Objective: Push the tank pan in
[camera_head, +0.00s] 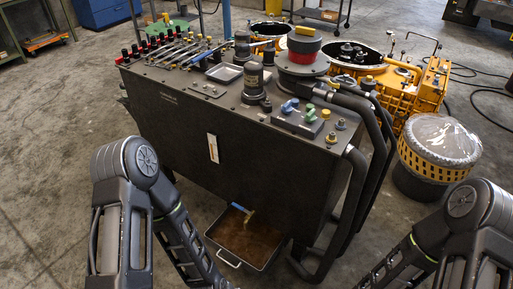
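The tank pan (247,263) is a shallow grey metal tray with brown liquid in it, on the floor at the lower middle of the head view. Its near part sticks out from under the dark tank (240,175), and its far part is hidden beneath the tank. A pale wire handle (229,261) is on its near side. A small brass-coloured spout or valve hangs over the pan. Both my arms show at the lower left and lower right, but their forearms run out of the bottom of the picture. Neither gripper is in view.
Black pipes (360,200) bend down the tank's right side close to the pan. A drum with a clear cover (438,140) stands at the right, in front of yellow machine housings (400,95). The floor at the left is clear.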

